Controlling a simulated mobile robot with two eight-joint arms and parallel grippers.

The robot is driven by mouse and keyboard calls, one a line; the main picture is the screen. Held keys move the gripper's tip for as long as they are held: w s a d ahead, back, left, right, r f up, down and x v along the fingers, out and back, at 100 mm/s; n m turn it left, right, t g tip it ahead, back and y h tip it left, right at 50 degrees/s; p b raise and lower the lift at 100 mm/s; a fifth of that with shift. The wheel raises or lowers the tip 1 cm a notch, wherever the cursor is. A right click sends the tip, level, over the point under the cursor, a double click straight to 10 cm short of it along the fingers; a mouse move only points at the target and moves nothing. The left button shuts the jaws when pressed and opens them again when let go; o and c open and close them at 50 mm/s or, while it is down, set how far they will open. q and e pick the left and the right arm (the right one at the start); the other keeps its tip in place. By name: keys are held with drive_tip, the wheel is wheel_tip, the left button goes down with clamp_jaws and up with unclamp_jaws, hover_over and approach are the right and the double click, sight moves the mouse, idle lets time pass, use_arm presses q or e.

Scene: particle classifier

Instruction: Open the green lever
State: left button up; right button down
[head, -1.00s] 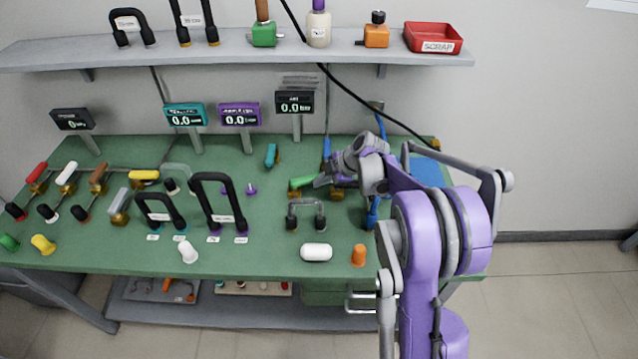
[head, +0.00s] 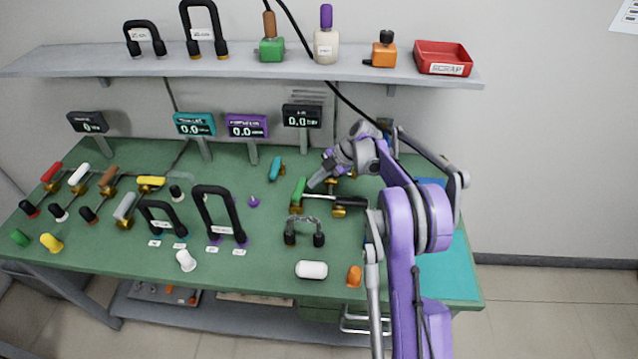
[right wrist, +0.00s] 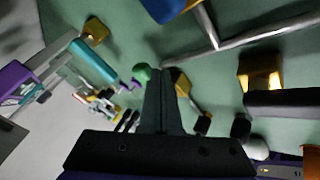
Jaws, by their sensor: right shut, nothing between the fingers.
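The green lever (head: 299,191) sits on a brass valve (head: 296,209) on the right half of the green bench. Its handle points away from me, toward the back of the bench. My right gripper (head: 312,184) is shut and empty, with its fingertips close beside the green handle on its right. I cannot tell whether they touch it. In the right wrist view the shut fingers (right wrist: 160,85) partly hide the lever, and only a green end (right wrist: 142,74) shows at their tips. My left gripper is not in view.
A teal lever (head: 276,168) stands to the left. A black-handled lever (head: 348,200) on brass fittings lies just right of the green one. A shelf (head: 230,66) runs above the back.

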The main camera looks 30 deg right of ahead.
drive_tip(key=shift+w+a, duration=0.3)
drive_tip(key=shift+w, duration=0.45)
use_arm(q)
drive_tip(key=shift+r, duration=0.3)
use_arm(e)
drive_tip(key=shift+w+a+r, duration=0.1)
drive_tip(key=shift+w+r, duration=0.05)
drive_tip(key=shift+w, duration=0.1)
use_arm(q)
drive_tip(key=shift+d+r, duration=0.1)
